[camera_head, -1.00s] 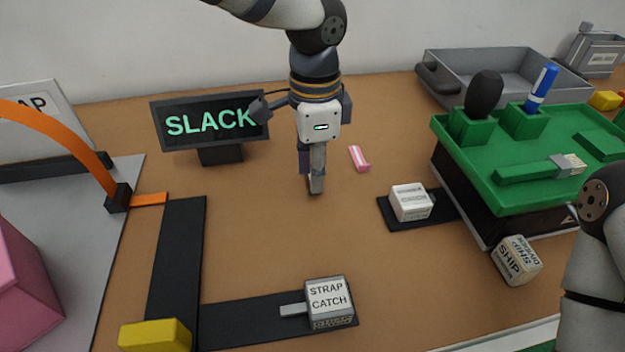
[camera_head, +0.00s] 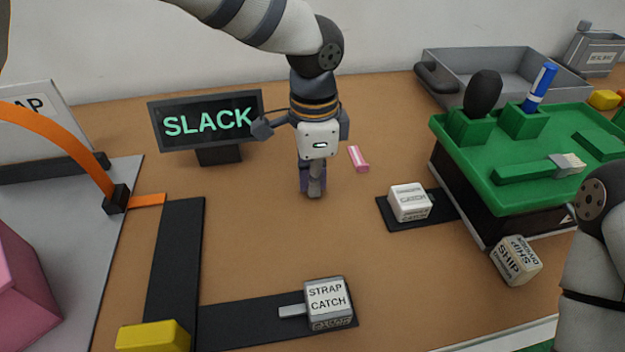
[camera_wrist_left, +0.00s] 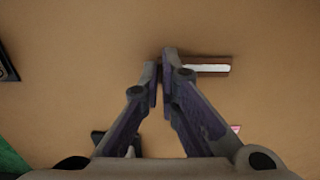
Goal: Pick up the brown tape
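A short dark-brown piece with a pale face (camera_wrist_left: 207,66) lies on the table in the left wrist view, just right of the fingertips; it may be the brown tape. One finger covers its left end. My left gripper (camera_wrist_left: 160,66) has its fingertips almost together with only a narrow gap, and nothing shows clearly between them. In the head view my left gripper (camera_head: 313,190) points down at the table's middle and hides that piece. My right arm shows at the right edge, but its gripper is out of view.
A pink block (camera_head: 358,158) lies close right of the left gripper. The SLACK sign (camera_head: 208,122) stands to its left. A white catch block (camera_head: 409,202) and a green-topped box (camera_head: 510,150) are to the right. The strap catch (camera_head: 327,300) is in front.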

